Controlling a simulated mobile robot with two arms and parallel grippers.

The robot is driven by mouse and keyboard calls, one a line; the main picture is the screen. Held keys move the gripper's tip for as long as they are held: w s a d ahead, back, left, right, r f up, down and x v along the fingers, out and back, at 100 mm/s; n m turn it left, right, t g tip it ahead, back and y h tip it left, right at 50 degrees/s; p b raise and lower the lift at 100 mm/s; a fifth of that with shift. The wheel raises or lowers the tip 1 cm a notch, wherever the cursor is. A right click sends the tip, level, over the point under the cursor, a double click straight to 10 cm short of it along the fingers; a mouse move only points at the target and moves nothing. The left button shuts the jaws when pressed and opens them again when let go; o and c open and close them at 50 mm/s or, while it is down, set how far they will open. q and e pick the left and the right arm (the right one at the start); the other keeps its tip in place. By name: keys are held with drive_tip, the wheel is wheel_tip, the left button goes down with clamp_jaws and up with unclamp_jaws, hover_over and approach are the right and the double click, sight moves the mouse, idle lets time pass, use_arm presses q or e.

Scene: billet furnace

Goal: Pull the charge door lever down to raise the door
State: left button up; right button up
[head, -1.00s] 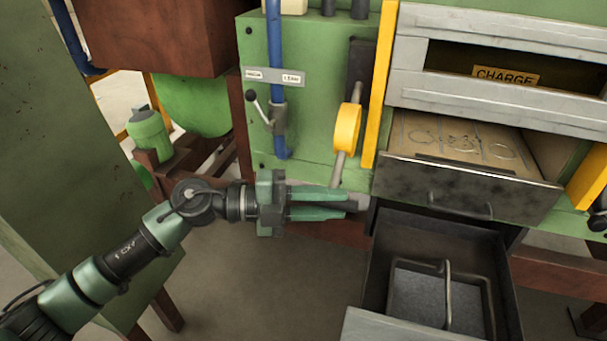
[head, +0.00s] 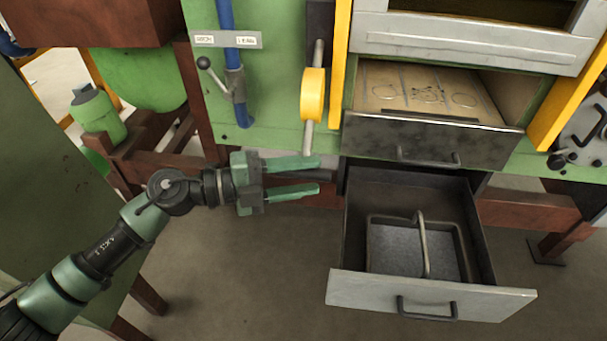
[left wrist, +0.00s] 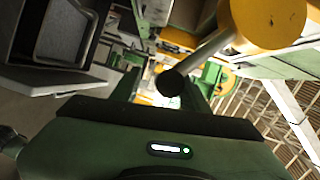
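The lever (head: 308,136) is a metal rod with a yellow round weight (head: 313,95), hanging down from a dark slotted bracket on the green panel. In the left wrist view the weight (left wrist: 268,18) and a black knob (left wrist: 172,83) at the rod's end show close by. My left gripper (head: 319,175) is at the rod's lower end, its two green fingers apart. The upper finger overlaps the rod's end; I cannot tell whether they touch. The grey furnace front (head: 460,42) is at the upper right, with an opening partly cut off at the top edge. My right gripper is not in view.
A blue pipe (head: 233,85) with a small black-knobbed handle (head: 204,63) is left of the lever. A dark-fronted drawer (head: 430,142) and an open lower drawer (head: 430,290) are to the right. A yellow post (head: 342,70) stands beside the lever.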

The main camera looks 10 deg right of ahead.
use_arm(q)
drive_tip(key=shift+w+f, duration=0.1)
drive_tip(key=shift+w, duration=0.3)
drive_tip(key=shift+a, duration=0.3)
drive_tip(key=a, duration=0.4)
drive_tip(key=s+a, duration=0.1)
drive_tip(key=a, duration=0.2)
drive_tip(key=shift+r, duration=0.4)
